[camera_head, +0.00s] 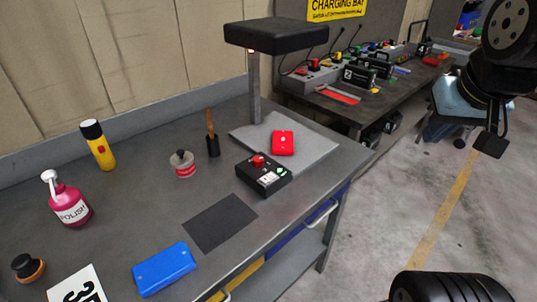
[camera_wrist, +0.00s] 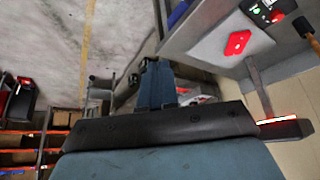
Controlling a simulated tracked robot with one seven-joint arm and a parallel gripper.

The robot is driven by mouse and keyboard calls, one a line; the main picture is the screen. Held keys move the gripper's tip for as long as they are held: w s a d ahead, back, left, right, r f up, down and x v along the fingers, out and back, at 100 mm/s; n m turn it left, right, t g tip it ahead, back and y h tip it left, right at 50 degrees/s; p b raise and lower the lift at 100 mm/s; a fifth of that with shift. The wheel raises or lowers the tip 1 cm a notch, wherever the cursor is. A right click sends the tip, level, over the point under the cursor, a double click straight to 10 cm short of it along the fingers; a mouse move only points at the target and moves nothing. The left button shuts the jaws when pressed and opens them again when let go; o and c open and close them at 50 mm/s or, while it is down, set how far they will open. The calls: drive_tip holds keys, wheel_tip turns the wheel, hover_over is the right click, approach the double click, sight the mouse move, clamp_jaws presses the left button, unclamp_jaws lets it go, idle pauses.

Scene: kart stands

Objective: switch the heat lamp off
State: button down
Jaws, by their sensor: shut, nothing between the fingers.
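The heat lamp has a black head (camera_head: 276,36) on a grey post over a grey mat (camera_head: 312,153) on the bench. In the wrist view its underside (camera_wrist: 278,121) glows orange-white. A black control box (camera_head: 250,178) with a red knob or button (camera_head: 258,160) and a lit green light sits at the mat's front edge. The box also shows at the top right of the wrist view (camera_wrist: 284,7). A red item (camera_head: 283,142) lies on the mat under the lamp. My gripper (camera_wrist: 147,63) is shut and empty, right of the bench over the aisle, away from the box.
The bench (camera_head: 140,215) also holds a blue case (camera_head: 164,269), a pink polish bottle (camera_head: 72,206), a yellow-black torch (camera_head: 98,145), a small tin (camera_head: 182,165) and a brush (camera_head: 212,138). A second bench (camera_head: 375,105) with chargers stands behind. Open floor (camera_head: 390,210) lies to the right.

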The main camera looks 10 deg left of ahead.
drive_tip(key=shift+w, duration=0.1)
drive_tip(key=n+g+y, duration=0.1)
drive_tip(key=n+g, duration=0.6)
drive_tip(key=n, duration=0.3)
hover_over(264, 177)
drive_tip(key=w+d, duration=0.1)
drive_tip(key=w, duration=0.1)
wheel_tip(264, 177, down, 8)
drive_tip(key=f, duration=0.4)
drive_tip(key=s+f, duration=0.1)
drive_tip(key=f, duration=0.4)
drive_tip(key=s+f, duration=0.1)
drive_tip(key=f, duration=0.3)
drive_tip(key=shift+a+f, duration=0.15)
drive_tip(key=shift+a, duration=0.25)
